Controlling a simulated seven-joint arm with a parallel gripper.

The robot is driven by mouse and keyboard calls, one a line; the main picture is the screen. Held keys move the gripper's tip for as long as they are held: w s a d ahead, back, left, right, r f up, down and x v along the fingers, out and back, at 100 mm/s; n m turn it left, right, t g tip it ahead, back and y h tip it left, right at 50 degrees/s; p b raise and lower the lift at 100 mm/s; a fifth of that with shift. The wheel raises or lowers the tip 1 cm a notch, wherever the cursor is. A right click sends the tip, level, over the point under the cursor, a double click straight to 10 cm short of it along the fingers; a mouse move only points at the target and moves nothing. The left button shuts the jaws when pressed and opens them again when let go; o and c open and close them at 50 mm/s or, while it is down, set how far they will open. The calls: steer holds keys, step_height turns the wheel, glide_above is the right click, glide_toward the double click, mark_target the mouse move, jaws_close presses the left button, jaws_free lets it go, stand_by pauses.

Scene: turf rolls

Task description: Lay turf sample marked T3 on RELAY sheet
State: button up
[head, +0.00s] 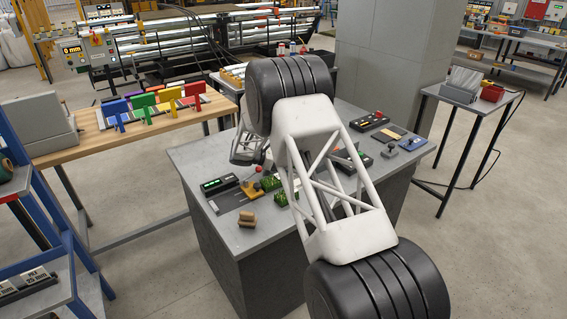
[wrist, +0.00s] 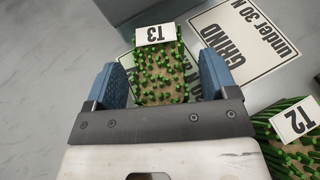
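The turf sample marked T3 (wrist: 160,75) is a tan block with green tufts and a white tag, in the upper middle of the wrist view. My gripper (wrist: 165,80) has its two blue fingers on either side of it, with narrow gaps showing, so it looks open. The sample marked T2 (wrist: 297,135) lies at the lower right. A white sheet reading "GRIND under 30 N" (wrist: 250,35) lies right of T3. Another lettered sheet is partly covered by T3; its word is not readable. In the head view, green turf (head: 280,198) shows beside my arm; my fingertips are hidden.
The grey bench (head: 205,155) also holds a device with a green display (head: 220,184), tan rolls (head: 247,218) near the front edge and a blue tray (head: 412,143) at the right. A grey box face (wrist: 130,8) stands just beyond T3 in the wrist view.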

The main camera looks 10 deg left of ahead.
steer(key=shift+r, duration=0.1)
steer(key=shift+a+r, duration=0.1)
steer(key=shift+a, duration=0.05)
steer(key=v, duration=1.1)
steer(key=shift+s+a+r, duration=0.1)
steer(key=shift+s+a, duration=0.1)
steer(key=shift+a, duration=0.1)
stand_by(0.7)
